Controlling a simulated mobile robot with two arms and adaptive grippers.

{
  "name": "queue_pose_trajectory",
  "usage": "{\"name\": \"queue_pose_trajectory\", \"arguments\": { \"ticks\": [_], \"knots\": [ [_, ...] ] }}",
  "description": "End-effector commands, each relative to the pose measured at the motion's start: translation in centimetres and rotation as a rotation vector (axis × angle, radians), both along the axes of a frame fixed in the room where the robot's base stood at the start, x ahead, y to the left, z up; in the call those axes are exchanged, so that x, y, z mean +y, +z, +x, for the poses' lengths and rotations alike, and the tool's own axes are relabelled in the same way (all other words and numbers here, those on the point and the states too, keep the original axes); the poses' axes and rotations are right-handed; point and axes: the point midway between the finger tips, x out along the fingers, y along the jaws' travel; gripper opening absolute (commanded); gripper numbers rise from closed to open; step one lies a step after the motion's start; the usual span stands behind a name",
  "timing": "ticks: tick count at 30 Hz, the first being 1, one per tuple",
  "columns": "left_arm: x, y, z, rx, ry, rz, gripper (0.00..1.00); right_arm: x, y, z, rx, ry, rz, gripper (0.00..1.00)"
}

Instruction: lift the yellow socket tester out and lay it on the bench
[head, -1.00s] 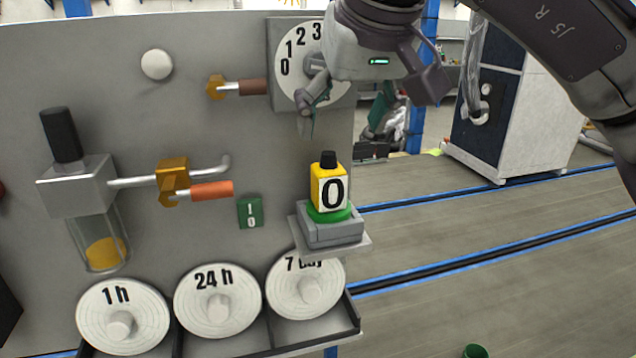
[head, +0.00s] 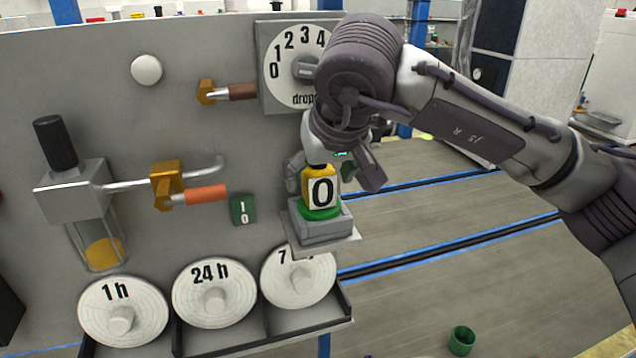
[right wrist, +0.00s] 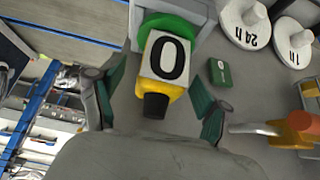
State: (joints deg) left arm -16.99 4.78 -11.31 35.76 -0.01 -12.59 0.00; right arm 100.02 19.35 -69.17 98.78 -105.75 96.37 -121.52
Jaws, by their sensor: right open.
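The yellow socket tester (head: 321,187), with a white face marked 0, stands upright in a green ring on a grey socket block (head: 323,229) on a small shelf. Its black top is hidden by my right arm in the head view. My right gripper (head: 320,178) is above and around it. In the right wrist view the tester (right wrist: 164,66) lies between the open green-padded fingers of my right gripper (right wrist: 160,102), with gaps on both sides. The black cap points toward the palm. My left gripper is not in view.
Round timer discs (head: 214,292) sit in a tray below. A green cup (head: 462,340) is at the lower right.

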Motion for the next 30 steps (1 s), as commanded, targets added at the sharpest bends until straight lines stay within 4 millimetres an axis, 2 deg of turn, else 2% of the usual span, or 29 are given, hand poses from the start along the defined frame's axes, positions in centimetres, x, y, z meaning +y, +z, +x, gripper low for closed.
{"name": "queue_pose_trajectory", "arguments": {
  "ticks": [3,15,16,25,30],
  "knots": [
    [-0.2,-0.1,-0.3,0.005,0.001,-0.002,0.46,0.0,0.0,0.0,-0.001,0.001,0.000,0.76],
    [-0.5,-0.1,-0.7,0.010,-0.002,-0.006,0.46,0.0,0.0,0.0,0.000,0.000,0.000,0.09],
    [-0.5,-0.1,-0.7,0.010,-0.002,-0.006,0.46,0.0,0.1,0.0,-0.001,0.000,0.000,0.07],
    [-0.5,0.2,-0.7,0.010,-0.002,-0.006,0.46,0.0,0.5,0.0,-0.002,0.000,0.001,0.07],
    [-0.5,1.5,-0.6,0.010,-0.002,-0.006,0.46,0.0,2.4,0.0,-0.004,0.000,0.001,0.07]
  ]
}}
